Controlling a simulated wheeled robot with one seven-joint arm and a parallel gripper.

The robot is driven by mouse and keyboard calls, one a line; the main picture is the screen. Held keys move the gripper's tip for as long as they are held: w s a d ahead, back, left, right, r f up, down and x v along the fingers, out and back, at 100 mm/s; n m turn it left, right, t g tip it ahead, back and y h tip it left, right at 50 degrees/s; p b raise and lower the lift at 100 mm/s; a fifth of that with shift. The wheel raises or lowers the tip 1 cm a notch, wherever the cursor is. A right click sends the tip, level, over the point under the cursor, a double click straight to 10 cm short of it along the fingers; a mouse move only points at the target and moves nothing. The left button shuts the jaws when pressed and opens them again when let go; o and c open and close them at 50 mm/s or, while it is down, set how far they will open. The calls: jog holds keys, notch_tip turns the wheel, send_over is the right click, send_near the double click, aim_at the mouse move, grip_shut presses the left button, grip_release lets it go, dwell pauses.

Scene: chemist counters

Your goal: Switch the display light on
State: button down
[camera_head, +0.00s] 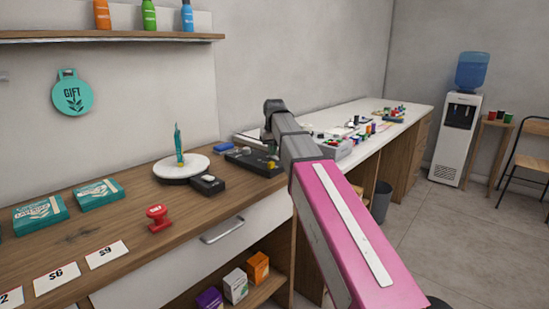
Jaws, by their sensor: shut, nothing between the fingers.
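A round white display stand (170,167) with a dark base sits on the wooden counter, with an upright teal tube (179,143) on it. Beside it is a small black box (207,185) with a pale knob or button on top. A wider black unit (251,162) with small controls lies behind it to the right. I cannot tell which of these works the display light, and no lit lamp stands out. My gripper (268,138) hangs at the far end of my pink and grey arm, small and partly hidden, over or beyond the black unit. It is shut and empty.
Teal boxes (98,194), a red stamp-like object (158,217) and price cards (57,279) lie on the near counter. A shelf (110,37) with bottles hangs above. Small coloured items crowd the white counter (405,112) at right. The floor (450,230) at right is open.

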dwell(0.3)
jog(key=shift+r, duration=3.4)
jog(key=shift+s, duration=0.1)
